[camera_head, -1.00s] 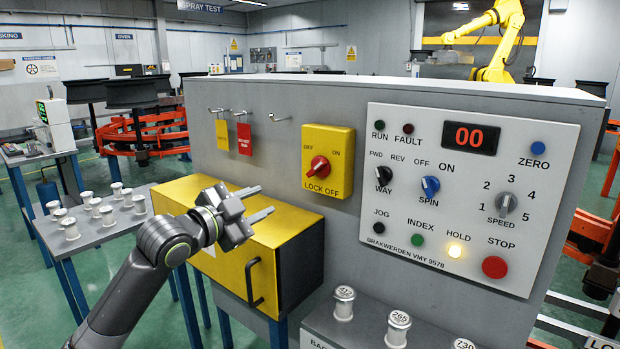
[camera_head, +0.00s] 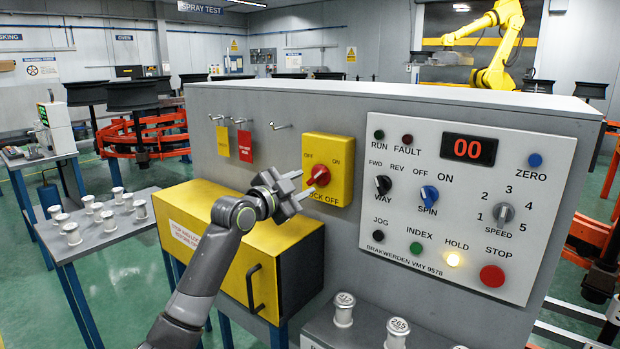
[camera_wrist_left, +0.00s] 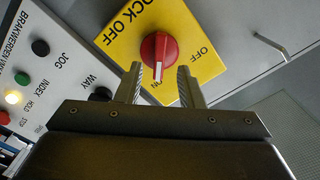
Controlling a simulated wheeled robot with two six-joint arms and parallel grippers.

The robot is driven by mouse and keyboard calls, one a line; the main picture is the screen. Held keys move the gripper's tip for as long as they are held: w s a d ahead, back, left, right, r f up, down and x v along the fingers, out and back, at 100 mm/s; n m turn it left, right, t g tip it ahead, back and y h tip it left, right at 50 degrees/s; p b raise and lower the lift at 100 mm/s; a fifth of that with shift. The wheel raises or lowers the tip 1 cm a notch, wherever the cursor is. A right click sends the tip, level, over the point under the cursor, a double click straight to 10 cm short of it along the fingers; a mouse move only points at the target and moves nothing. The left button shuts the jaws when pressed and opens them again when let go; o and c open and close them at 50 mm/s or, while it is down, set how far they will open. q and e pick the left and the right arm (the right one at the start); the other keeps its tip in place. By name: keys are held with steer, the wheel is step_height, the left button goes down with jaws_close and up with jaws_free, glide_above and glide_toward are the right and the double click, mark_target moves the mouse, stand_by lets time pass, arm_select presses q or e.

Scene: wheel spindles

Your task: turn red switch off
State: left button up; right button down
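The red switch (camera_head: 320,175) is a round knob on the yellow lock-off plate (camera_head: 343,155) on the grey cabinet. It also shows in the left wrist view (camera_wrist_left: 159,48), where its white mark points toward the ON label, with OFF to the right. My left gripper (camera_head: 305,183) is open and just in front of the switch, pointing at it. In the left wrist view its fingers (camera_wrist_left: 159,72) stand on either side of the knob's marked end, with gaps, not closed on it. My right gripper is not in view.
A control panel (camera_head: 455,205) with knobs and buttons is right of the switch. Hooks with a yellow tag (camera_head: 223,141) and a red tag (camera_head: 245,146) are left of it. Spindles (camera_head: 344,308) stand below.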

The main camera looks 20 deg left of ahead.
mark_target(314, 178)
arm_select(q)
steer(key=shift+x, duration=2)
steer(key=shift+c, duration=0.2)
jaws_close()
